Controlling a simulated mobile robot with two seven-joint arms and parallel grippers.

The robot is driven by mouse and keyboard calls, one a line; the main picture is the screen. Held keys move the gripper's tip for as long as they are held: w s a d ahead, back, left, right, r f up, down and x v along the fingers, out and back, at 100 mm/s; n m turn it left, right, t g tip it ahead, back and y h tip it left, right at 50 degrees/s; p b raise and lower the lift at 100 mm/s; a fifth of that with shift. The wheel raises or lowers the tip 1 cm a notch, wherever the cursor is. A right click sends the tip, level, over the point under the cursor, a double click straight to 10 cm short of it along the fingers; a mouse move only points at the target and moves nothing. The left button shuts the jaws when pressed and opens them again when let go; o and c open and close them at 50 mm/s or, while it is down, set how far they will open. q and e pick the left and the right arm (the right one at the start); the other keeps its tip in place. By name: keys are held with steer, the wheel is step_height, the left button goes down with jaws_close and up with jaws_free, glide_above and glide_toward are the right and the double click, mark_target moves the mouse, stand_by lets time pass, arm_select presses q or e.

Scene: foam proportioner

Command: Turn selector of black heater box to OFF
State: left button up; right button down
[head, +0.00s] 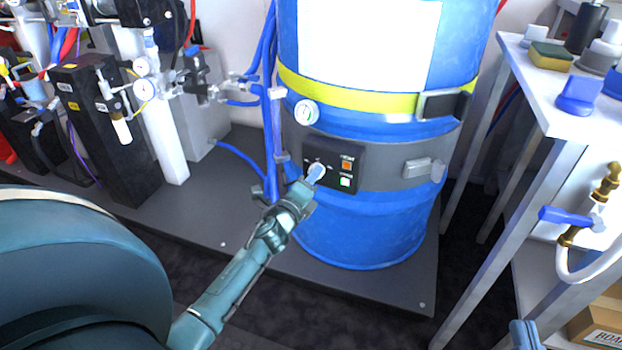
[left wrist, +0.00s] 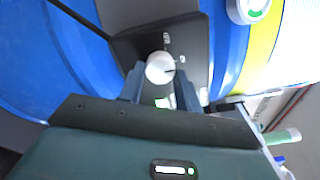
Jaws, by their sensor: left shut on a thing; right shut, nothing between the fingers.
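The black heater box (head: 332,148) is mounted on the grey band around the blue drum. Its white selector knob (head: 316,167) is on the left part of its face, with an orange light and a green light to its right. My left gripper (head: 313,177) is at the knob, its fingers shut on it. In the left wrist view the round knob (left wrist: 160,67) sits between the two fingertips on the black box (left wrist: 192,42). The knob's setting cannot be read. The tip of my right gripper (head: 525,335) shows at the bottom right edge, shut and empty, away from the box.
The blue drum (head: 350,230) stands on a dark platform, with a gauge (head: 306,112) above the box. Blue hoses and a valve are close on the left. A white-topped metal table (head: 555,118) stands at the right with a sponge (head: 550,56).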

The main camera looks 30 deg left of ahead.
stand_by(0.5)
arm_select(q)
steer(key=o, duration=1)
steer(key=shift+c, duration=0.2)
steer(key=s+d, duration=0.1)
steer(key=s, duration=1.2)
steer(key=shift+d+p, duration=0.35)
steer(key=shift+p, duration=0.1)
steer(key=shift+s, duration=0.1)
